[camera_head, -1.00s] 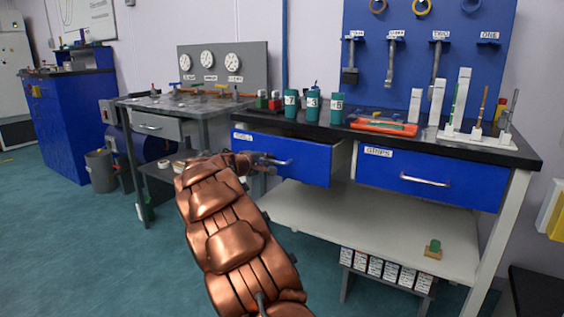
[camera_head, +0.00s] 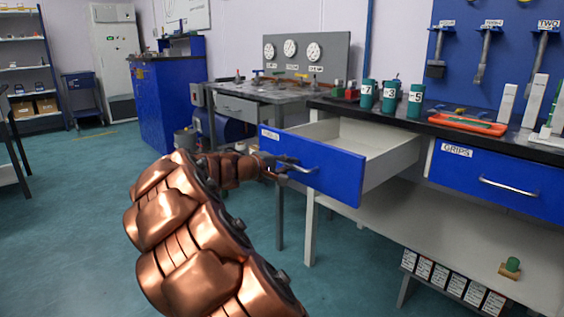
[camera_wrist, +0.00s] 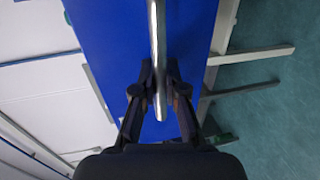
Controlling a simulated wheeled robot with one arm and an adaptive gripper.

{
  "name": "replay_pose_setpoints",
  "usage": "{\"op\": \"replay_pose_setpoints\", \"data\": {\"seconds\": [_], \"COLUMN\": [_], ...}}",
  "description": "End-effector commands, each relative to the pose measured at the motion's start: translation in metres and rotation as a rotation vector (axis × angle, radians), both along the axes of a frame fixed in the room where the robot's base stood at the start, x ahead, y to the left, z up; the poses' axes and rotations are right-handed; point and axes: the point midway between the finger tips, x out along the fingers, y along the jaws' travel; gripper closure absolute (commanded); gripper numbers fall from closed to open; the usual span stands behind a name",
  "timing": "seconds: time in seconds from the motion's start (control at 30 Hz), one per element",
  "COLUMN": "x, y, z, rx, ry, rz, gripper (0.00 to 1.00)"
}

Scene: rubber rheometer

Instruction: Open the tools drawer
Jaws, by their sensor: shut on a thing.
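The blue-fronted tools drawer (camera_head: 338,171) is pulled well out of the black-topped bench, and its pale, empty-looking inside shows. Its label is too small to read surely. My gripper (camera_head: 287,166) is at the left part of the drawer's metal handle (camera_head: 304,169). In the wrist view my gripper (camera_wrist: 160,88) has one finger on each side of the handle bar (camera_wrist: 157,45) and is shut on it, in front of the blue drawer front (camera_wrist: 110,50).
The drawer labelled GRIPS (camera_head: 492,182) is shut, to the right. Green numbered canisters (camera_head: 390,97) and an orange tray (camera_head: 467,124) stand on the bench top. A lower shelf (camera_head: 450,235) holds a small green item (camera_head: 512,266). Open floor (camera_head: 90,240) lies to the left.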

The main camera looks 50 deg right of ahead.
Motion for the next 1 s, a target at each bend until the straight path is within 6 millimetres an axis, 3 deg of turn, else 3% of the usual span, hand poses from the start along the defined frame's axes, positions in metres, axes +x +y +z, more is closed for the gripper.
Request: {"op": "replay_pose_setpoints", "data": {"seconds": [0.57, 0.6, 0.8, 1.0], "x": [-0.0057, -0.0057, -0.0059, -0.0061], "y": [0.0027, 0.0027, 0.0025, 0.0024], "z": [0.0000, -0.0001, 0.0000, 0.0001], "rx": [0.000, 0.000, 0.000, 0.000], "ry": [0.000, 0.000, 0.000, 0.000], "rz": [-0.015, -0.015, -0.016, -0.016], "gripper": [1.00, 0.85, 0.64, 0.63]}}
